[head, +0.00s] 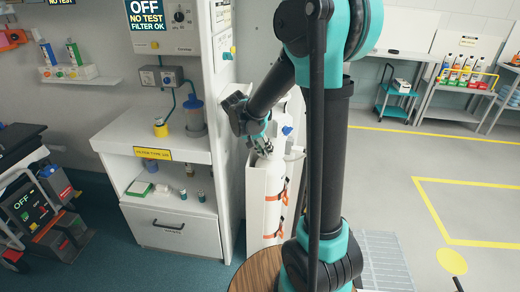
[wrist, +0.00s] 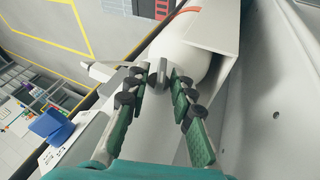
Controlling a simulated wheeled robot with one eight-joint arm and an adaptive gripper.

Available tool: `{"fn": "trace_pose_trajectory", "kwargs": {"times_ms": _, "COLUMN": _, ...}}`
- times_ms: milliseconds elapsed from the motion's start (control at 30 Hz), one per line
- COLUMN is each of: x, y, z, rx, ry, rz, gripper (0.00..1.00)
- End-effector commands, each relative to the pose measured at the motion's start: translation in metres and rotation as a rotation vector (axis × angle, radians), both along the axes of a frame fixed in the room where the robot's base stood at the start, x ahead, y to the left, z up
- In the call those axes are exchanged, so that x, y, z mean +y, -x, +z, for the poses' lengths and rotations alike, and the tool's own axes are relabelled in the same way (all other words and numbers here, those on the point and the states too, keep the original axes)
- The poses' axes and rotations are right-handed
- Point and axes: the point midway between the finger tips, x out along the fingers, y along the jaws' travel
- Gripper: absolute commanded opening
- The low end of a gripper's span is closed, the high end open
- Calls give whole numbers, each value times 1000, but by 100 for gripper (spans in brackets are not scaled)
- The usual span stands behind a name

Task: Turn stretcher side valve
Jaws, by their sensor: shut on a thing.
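A white gas cylinder (head: 273,190) stands in a white open-fronted holder (head: 255,200), with orange straps around it. In the wrist view the cylinder (wrist: 205,38) lies across the upper middle. The small grey valve (wrist: 158,74) is at its end, between my fingertips. My gripper (wrist: 157,84) is shut on the valve, one finger on each side. In the head view my gripper (head: 264,147) is at the top of the cylinder, and the valve there is too small and covered to make out.
A blue knob (head: 287,130) sits just behind the cylinder top. A white cabinet (head: 170,215) with a shelf and drawer stands left of the holder. A tall white panel (head: 222,120) rises close beside my gripper. Open grey floor (head: 400,190) lies to the right.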

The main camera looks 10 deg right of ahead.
Motion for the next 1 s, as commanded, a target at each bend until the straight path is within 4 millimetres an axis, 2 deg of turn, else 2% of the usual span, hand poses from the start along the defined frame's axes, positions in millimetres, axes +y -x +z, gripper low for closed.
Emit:
{"fn": "trace_pose_trajectory", "kwargs": {"times_ms": 400, "x": 2, "y": -4, "z": 1, "rx": 15, "ry": 40, "rz": 4, "gripper": 0}}
{"fn": "trace_pose_trajectory", "kwargs": {"times_ms": 433, "x": 2, "y": -4, "z": 1, "rx": 15, "ry": 40, "rz": 4, "gripper": 24}}
{"fn": "trace_pose_trajectory", "kwargs": {"times_ms": 467, "x": 2, "y": -4, "z": 1, "rx": 15, "ry": 40, "rz": 4, "gripper": 28}}
{"fn": "trace_pose_trajectory", "kwargs": {"times_ms": 867, "x": 1, "y": -2, "z": 1, "rx": 18, "ry": 40, "rz": 1, "gripper": 28}}
{"fn": "trace_pose_trajectory", "kwargs": {"times_ms": 1000, "x": 6, "y": 0, "z": 9, "rx": 18, "ry": 39, "rz": 3, "gripper": 28}}
